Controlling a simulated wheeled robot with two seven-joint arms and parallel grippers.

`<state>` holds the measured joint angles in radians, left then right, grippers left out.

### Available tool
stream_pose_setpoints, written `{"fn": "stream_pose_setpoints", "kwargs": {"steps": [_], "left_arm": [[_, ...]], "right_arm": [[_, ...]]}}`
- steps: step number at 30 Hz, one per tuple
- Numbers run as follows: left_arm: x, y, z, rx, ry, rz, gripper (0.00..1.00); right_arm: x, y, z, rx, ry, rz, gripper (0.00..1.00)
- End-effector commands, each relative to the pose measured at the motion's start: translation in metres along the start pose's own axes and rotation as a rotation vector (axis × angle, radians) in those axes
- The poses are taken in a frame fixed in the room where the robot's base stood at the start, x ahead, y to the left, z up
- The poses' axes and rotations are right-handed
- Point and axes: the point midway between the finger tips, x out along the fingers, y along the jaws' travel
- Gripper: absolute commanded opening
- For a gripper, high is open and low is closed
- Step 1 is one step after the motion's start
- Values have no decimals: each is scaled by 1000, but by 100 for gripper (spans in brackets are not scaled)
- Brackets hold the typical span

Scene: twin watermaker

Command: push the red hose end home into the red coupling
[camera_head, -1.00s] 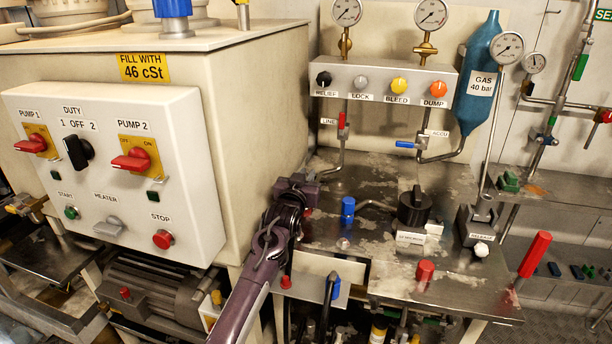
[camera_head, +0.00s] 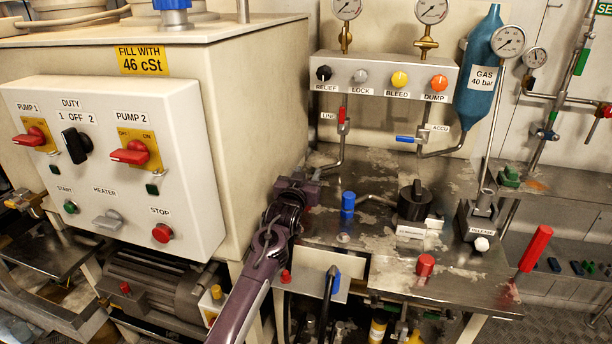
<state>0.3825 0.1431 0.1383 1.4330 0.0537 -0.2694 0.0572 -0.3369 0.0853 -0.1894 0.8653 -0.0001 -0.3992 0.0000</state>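My purple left arm comes in from the bottom. Its gripper (camera_head: 298,192) is at the left edge of the steel bench, beside the cream tank. The fingers are small and dark, and I cannot tell whether they are open or hold anything. Below the bench edge a pale panel (camera_head: 312,286) carries a small red fitting (camera_head: 286,276), possibly the red coupling, close beside my forearm. A blue hose end (camera_head: 334,280) with a black hose sits to its right. I cannot make out a red hose end. My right gripper is not in view.
On the bench (camera_head: 385,272) stand a blue cap (camera_head: 347,203), a black knob (camera_head: 412,202) and a red cap (camera_head: 425,265). A red-handled lever (camera_head: 535,248) rises at the right. The pump control box (camera_head: 105,165) stands left of my arm.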

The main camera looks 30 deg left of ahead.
Motion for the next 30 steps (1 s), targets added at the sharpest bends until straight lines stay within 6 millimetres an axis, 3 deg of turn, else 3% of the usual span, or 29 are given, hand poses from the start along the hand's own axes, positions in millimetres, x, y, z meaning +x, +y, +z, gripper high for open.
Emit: {"fn": "stream_pose_setpoints", "kwargs": {"steps": [5,18,30], "left_arm": [[-10,0,1,1,-1,0,40],[-72,0,1,0,-1,0,40],[-78,0,0,0,0,0,40]], "right_arm": [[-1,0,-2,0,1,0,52],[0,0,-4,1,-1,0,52],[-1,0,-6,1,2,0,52]]}}
